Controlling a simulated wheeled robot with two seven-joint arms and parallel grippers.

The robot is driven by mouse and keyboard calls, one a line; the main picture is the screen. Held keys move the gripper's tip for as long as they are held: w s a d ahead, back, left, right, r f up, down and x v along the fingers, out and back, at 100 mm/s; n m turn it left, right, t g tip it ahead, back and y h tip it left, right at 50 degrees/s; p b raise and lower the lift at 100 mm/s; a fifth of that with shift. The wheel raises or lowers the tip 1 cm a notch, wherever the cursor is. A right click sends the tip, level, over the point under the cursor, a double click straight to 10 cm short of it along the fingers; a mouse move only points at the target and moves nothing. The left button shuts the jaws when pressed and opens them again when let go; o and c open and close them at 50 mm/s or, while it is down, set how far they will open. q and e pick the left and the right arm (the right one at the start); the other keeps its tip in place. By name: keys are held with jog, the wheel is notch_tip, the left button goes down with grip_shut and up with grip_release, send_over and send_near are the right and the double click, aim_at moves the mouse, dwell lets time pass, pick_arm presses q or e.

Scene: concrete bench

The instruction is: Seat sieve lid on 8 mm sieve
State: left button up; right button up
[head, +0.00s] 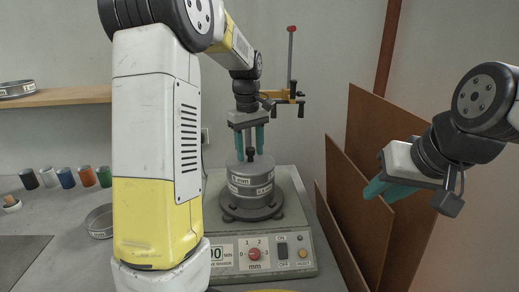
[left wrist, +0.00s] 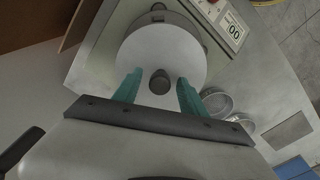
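The grey sieve lid (left wrist: 150,52) with a dark round knob (left wrist: 159,81) fills the upper middle of the left wrist view. In the head view the lid's knob (head: 250,154) stands up at the top of the sieve stack (head: 251,186) on the shaker. A label on the stack's upper part appears to read 8 mm. My left gripper (head: 250,140) is above the stack, teal fingers pointing down. In the left wrist view its fingers (left wrist: 157,92) are apart, one on each side of the knob with gaps. My right gripper (head: 374,188) hangs away at the right; its finger gap is unclear.
The shaker base (head: 300,262) has a display, a red dial and buttons. Several coloured cylinders (head: 67,178) and a loose sieve (head: 100,222) are on the bench at left. A shelf (head: 60,97) holds another sieve (head: 17,89). Brown boards (head: 368,150) lean at right.

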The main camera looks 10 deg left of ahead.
aim_at(249, 149)
pick_arm(q)
notch_tip(249, 149, up, 7)
jog(key=shift+s+a+r, duration=0.1)
jog(key=shift+r, duration=0.3)
dwell(0.4)
jog(key=shift+s+r, duration=0.1)
jog(key=shift+s, duration=0.15)
jog(key=s+d+f+m+t+h, duration=0.1)
jog(key=s+m+t, duration=0.2)
jog(key=s, duration=0.8)
jog(key=s+d+m+t+h, duration=0.1)
jog(key=s+m+t, duration=0.2)
jog(key=s, duration=0.9)
jog(key=m, duration=0.3)
jog(key=shift+s+d+f, duration=0.25)
jog(key=shift+s+f, duration=0.05)
jog(key=shift+f, duration=0.1)
